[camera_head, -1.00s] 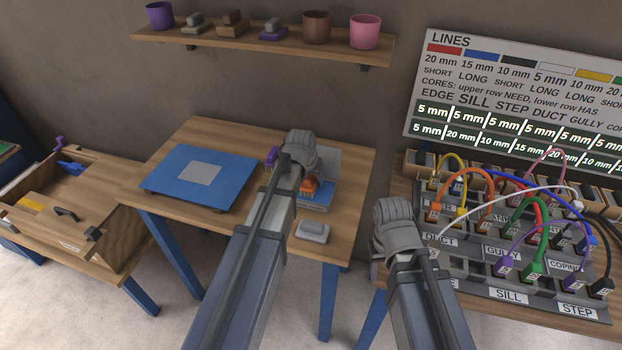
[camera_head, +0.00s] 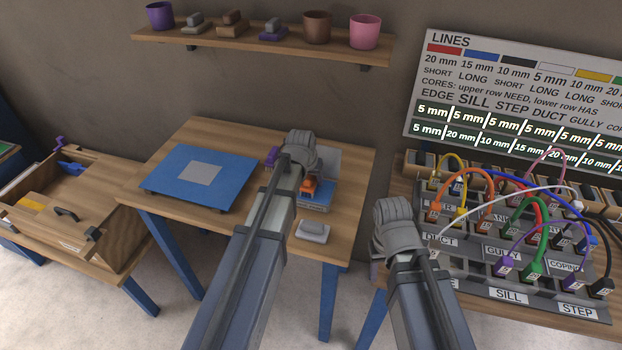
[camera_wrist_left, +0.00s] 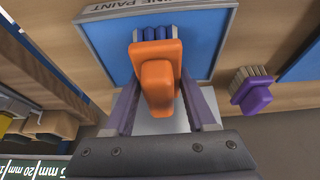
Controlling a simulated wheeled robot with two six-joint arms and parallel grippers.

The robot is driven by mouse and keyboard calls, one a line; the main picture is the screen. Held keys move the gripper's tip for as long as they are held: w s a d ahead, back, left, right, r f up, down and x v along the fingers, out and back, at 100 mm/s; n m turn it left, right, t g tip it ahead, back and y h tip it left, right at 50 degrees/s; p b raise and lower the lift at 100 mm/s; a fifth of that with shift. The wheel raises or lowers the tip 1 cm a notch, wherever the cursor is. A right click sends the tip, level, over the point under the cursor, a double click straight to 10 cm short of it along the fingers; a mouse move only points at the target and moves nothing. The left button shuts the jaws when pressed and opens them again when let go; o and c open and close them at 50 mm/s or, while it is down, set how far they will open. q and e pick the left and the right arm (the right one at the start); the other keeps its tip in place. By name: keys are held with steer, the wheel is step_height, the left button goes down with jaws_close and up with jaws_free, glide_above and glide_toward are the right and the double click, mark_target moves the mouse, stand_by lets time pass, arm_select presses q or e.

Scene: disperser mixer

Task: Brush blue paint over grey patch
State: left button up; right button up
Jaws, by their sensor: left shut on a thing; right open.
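A blue board (camera_head: 232,172) lies on the middle table, with a grey square patch (camera_head: 199,173) at its centre. My left gripper (camera_wrist_left: 158,95) is shut on an orange-handled brush (camera_wrist_left: 157,75), which also shows in the head view (camera_head: 308,184). The brush has blue bristles (camera_wrist_left: 152,33) and is at the blue paint tray (camera_wrist_left: 200,50), whose label partly reads "PAINT". Whether the bristles touch the tray is unclear. In the head view my left wrist hides the left fingers and part of the tray. My right gripper (camera_head: 377,268) is open beside the table's right edge, its fingers mostly hidden.
A purple brush (camera_wrist_left: 252,92) lies beside the tray. A grey block (camera_head: 312,230) is at the table's front right. A wooden drawer box (camera_head: 70,215) stands left, a cable panel (camera_head: 500,240) right. A shelf (camera_head: 345,55) with cups hangs behind.

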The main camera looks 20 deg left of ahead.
arm_select(q)
steer(key=shift+r+p, duration=3.5)
